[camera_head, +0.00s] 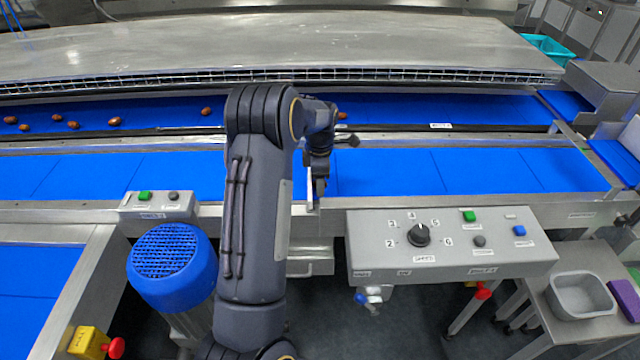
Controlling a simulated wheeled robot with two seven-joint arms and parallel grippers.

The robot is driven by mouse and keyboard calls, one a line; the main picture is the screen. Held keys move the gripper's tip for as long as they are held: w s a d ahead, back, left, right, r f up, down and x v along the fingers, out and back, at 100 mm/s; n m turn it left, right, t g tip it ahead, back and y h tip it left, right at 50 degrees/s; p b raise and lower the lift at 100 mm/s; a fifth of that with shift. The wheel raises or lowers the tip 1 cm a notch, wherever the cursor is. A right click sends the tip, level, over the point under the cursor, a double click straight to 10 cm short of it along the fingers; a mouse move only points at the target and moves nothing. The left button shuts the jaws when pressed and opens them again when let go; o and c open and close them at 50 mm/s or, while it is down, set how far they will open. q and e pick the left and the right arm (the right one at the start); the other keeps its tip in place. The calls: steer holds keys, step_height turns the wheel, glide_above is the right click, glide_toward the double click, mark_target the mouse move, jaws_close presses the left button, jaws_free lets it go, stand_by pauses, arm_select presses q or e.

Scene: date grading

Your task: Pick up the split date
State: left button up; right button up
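Several small brown dates lie on the far blue belt (400,108). They include a larger one (115,121) and a group to its left (73,125). Another date (207,111) lies left of my arm, and one (342,115) shows just right of my wrist, partly hidden by it. They are too small to tell which is split. My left gripper (315,190) points down over the front edge of the near belt (440,172), on the near side of the dates and apart from them. Its fingers are small and partly hidden, so its opening is unclear. My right gripper is out of view.
A steel cover (270,45) overhangs behind the far belt. A rail separates the two belts. A control box (450,245) with a knob and buttons stands at the front, with a blue motor (172,265) at left. A grey tub (582,296) sits at right.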

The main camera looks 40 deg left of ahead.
arm_select(q)
steer(key=c, duration=0.6)
steer(key=shift+c, duration=0.2)
